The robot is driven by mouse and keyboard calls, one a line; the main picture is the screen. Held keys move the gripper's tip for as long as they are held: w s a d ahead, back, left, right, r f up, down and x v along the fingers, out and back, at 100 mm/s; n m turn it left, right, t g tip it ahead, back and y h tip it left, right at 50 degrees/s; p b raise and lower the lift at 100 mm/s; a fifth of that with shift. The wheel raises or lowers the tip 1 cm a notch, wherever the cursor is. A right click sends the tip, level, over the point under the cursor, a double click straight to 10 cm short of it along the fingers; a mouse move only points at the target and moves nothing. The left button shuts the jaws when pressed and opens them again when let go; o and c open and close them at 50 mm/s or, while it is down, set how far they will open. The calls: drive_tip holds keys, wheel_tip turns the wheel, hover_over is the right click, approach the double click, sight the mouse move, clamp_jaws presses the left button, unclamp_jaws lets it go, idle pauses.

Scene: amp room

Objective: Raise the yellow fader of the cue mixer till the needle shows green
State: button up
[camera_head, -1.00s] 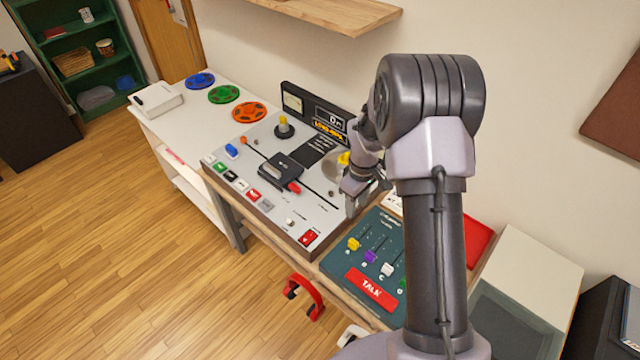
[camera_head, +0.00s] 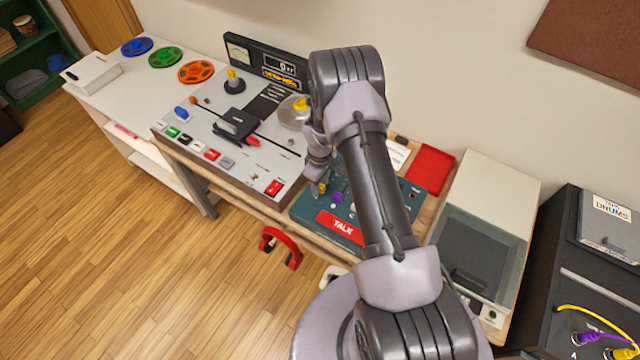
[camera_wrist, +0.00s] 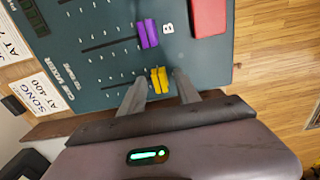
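The cue mixer is a dark teal panel (camera_wrist: 105,60) with slots and faders. Its yellow fader (camera_wrist: 160,80) is nearest me in the wrist view. In the head view the yellow fader (camera_head: 322,188) is partly behind my arm. My gripper (camera_wrist: 158,88) is open, with one finger on each side of the yellow fader and a gap visible on both sides. I cannot tell its height over the panel. A pale meter (camera_head: 238,52) stands at the back of the neighbouring tape deck; its needle is too small to read.
A purple fader (camera_wrist: 147,33) sits beside the yellow one. The red TALK button (camera_head: 340,228) is at the panel's front edge. A tape deck (camera_head: 190,135) stands left of the mixer, and a red pad (camera_head: 430,170) lies behind it to the right.

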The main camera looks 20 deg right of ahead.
drive_tip(key=shift+c, duration=0.2)
clamp_jaws()
idle(1.1)
